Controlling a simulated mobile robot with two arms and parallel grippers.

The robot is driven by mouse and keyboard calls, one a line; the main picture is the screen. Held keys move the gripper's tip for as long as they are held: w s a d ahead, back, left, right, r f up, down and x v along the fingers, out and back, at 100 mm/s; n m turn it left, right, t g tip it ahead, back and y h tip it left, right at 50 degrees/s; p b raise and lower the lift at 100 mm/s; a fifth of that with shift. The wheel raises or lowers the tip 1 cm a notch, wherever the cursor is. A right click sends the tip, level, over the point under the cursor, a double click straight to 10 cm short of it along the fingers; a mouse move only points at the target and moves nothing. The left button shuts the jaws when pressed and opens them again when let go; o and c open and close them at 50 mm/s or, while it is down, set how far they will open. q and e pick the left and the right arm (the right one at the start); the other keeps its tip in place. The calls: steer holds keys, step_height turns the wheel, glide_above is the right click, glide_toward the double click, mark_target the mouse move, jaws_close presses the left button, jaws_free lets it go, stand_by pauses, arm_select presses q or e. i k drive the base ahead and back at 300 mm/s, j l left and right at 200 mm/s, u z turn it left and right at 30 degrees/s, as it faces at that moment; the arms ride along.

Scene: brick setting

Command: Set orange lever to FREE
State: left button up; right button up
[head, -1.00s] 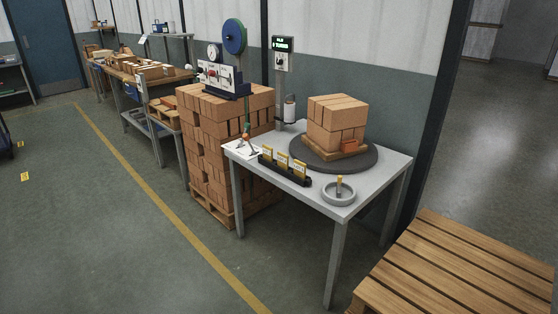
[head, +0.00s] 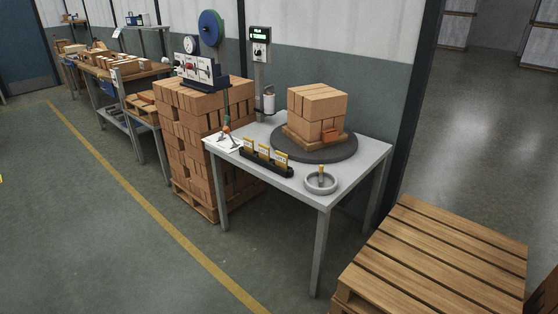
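I cannot make out for sure which part is the orange lever or read a FREE mark. An orange-red block-like piece (head: 330,135) sits at the front foot of the brick stack (head: 317,108) on a dark round turntable (head: 315,151). A small orange part (head: 226,129) shows at the table's left back edge, by a green upright piece. A white panel with small dark and red controls (head: 197,71) stands on the tall brick pile, below a blue wheel (head: 211,28). Neither of my grippers is in view.
The grey table (head: 309,188) holds a black rack with yellow-topped cards (head: 266,160) and a round grey dish (head: 321,183). A tall brick pile (head: 197,150) stands left of it. A wooden pallet (head: 440,262) is at front right. The floor at left is clear.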

mark_target(227, 131)
steer(key=i+j+z, duration=0.1)
steer(key=i, duration=0.4)
steer(key=i+j, duration=0.4)
steer(key=i+j+z, duration=0.15)
steer(key=i, duration=0.45)
steer(key=j, duration=0.1)
